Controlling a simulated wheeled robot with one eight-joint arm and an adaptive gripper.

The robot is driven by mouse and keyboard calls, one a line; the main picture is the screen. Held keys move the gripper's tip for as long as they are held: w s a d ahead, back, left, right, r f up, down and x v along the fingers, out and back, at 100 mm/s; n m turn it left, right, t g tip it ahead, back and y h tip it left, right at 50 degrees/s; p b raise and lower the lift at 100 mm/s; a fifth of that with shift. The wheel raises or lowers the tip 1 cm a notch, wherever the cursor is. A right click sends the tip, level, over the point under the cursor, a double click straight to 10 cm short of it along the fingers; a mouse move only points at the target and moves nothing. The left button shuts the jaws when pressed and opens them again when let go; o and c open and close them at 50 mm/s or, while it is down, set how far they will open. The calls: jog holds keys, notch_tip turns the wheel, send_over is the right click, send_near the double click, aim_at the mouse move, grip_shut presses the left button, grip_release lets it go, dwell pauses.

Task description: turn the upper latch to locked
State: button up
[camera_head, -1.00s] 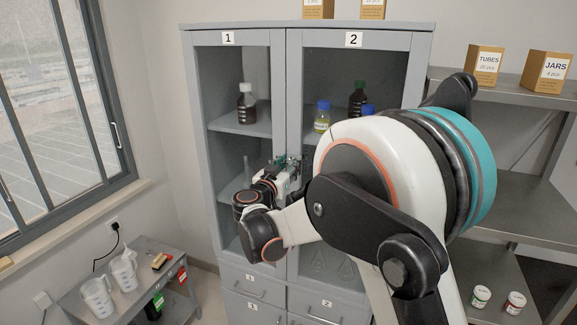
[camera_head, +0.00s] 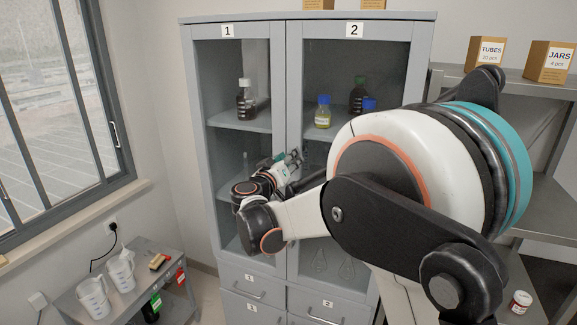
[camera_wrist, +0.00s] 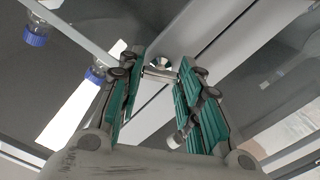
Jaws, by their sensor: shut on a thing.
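The grey glass-door cabinet (camera_head: 211,190) stands ahead with doors labelled 1 and 2. My gripper (camera_head: 292,158) is at the meeting edge of the two doors, at mid height. In the wrist view my gripper (camera_wrist: 160,76) has its green finger pads closed around a small metal latch (camera_wrist: 158,73) with a round shiny pivot on the door frame. The latch is hidden by my gripper in the head view. I cannot tell its exact angle or whether it is at the locked mark.
Bottles, including a dark one (camera_head: 246,100) and a yellow one (camera_head: 322,113), stand behind the glass. A low side table (camera_head: 140,277) with white jugs (camera_head: 121,273) is at lower left. Metal shelving (camera_head: 545,160) with boxes is at right.

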jog(key=n+b, duration=0.4)
jog(key=n, duration=0.8)
jog(key=shift+a, duration=0.1)
jog(key=shift+n, duration=0.3)
dwell(0.3)
jog(key=o, duration=1.1)
jog(key=shift+f, duration=0.1)
jog(key=shift+c, duration=0.2)
jog(key=shift+s, duration=0.1)
jog(key=v, duration=1.1)
jog(key=shift+s+a, duration=0.15)
jog(key=shift+s, duration=0.2)
